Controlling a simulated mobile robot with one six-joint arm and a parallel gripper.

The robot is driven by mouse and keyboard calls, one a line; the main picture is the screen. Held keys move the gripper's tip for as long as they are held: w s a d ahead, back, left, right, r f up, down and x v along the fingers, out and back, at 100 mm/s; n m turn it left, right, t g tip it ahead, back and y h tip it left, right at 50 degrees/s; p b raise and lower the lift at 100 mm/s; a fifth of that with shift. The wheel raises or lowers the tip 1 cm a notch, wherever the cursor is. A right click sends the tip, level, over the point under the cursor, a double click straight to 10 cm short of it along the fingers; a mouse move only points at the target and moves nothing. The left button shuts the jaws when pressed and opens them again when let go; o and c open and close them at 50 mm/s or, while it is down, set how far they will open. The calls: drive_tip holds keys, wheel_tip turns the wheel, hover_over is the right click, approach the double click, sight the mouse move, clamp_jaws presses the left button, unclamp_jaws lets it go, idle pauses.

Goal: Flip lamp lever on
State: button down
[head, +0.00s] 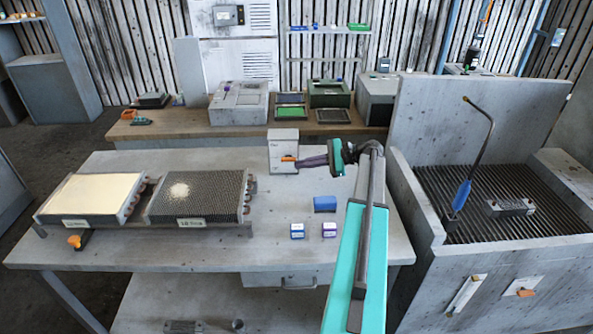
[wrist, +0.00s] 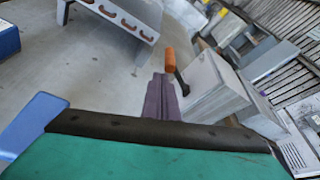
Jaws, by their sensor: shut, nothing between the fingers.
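A small light-grey box (head: 283,148) stands near the back of the table, with an orange-handled lever (head: 288,159) on its front. In the wrist view the orange handle (wrist: 170,62) sits on a dark stem beside the grey box (wrist: 212,88). My gripper (head: 301,162) is shut and empty, its dark purple fingers pointing left at the lever. In the wrist view the fingertips (wrist: 159,76) are just short of or at the handle; I cannot tell if they touch. No lamp is clearly recognisable, and no label names this lever.
Two finned blocks (head: 198,193) lie on the left of the table, an orange knob (head: 75,241) at their front. A blue block (head: 325,204) and two small boxes (head: 297,231) lie front centre. At right stands a slatted bench (head: 520,190) with a bent blue-handled rod (head: 462,195).

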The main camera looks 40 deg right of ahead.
drive_tip(key=shift+w+d+r, duration=0.1)
drive_tip(key=shift+r, duration=0.3)
drive_tip(key=shift+r, duration=0.15)
drive_tip(key=s+d+r+p, duration=0.2)
drive_tip(key=s+d, duration=0.3)
drive_tip(key=d, duration=0.3)
drive_tip(key=shift+d+r+p, duration=0.15)
drive_tip(key=shift+r+p, duration=0.05)
drive_tip(key=shift+p, duration=0.35)
idle(0.5)
